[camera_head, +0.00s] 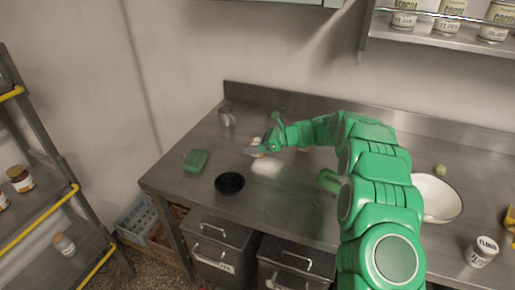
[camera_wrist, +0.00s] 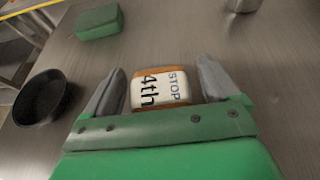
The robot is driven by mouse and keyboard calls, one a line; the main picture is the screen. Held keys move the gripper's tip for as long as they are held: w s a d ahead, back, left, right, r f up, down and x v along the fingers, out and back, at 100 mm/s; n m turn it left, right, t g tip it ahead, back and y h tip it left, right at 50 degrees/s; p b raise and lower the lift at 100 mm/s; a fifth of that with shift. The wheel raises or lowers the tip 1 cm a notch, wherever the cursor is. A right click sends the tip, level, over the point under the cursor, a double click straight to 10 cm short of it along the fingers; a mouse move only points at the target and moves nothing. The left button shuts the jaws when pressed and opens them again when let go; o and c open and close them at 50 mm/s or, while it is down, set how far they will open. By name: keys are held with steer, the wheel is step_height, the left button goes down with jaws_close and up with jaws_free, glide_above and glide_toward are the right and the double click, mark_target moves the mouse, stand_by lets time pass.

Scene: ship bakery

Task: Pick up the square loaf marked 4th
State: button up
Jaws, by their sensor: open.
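The square loaf marked 4th (camera_wrist: 160,87) lies on the steel table in the wrist view. It has brown ends and a white face with "4th" and "STOP" on it. In the head view my gripper (camera_head: 256,148) is low over the table, and only a small part of the loaf (camera_head: 258,154) shows beside the fingers.
A green block (camera_head: 195,160) and a black bowl (camera_head: 229,183) stand left of the gripper. A white patch (camera_head: 267,167) lies just in front. A metal mug (camera_head: 226,117) is at the back left. A white bowl (camera_head: 437,198) and flour tin (camera_head: 482,251) stand right.

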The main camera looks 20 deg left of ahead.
steer(key=shift+a+f, duration=0.15)
steer(key=shift+a, duration=0.2)
steer(key=c, duration=1.1)
steer(key=shift+o, duration=0.2)
